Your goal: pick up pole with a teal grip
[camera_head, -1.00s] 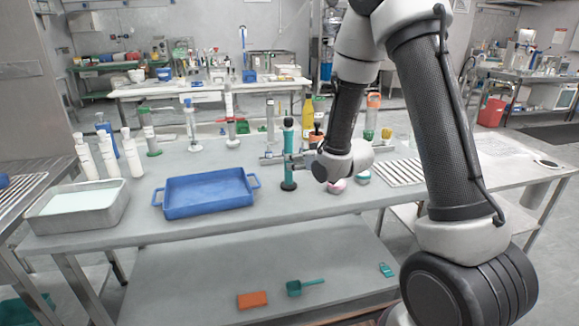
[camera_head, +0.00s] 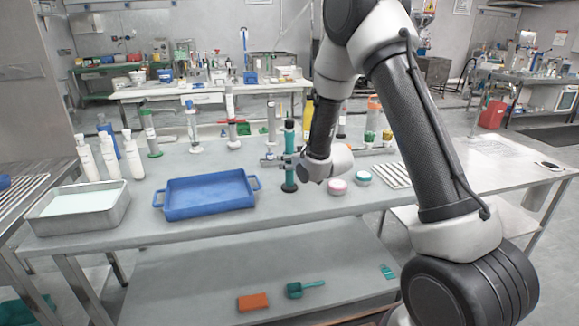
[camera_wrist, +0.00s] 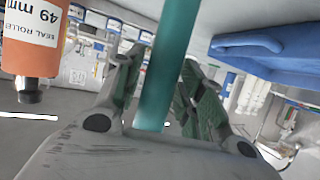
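The pole with a teal grip (camera_head: 289,142) stands upright on the table, with a dark base, just right of the blue tray. In the wrist view the teal shaft (camera_wrist: 166,75) runs between my two fingers. My gripper (camera_head: 282,160) reaches the pole from the right at mid height.
The blue tray (camera_head: 166,207) is left of the pole and also shows in the wrist view (camera_wrist: 247,50). A pink-topped jar (camera_head: 337,187) and a teal-topped jar (camera_head: 363,177) stand close on the right. An orange roller (camera_wrist: 30,60) is at the wrist view's upper left.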

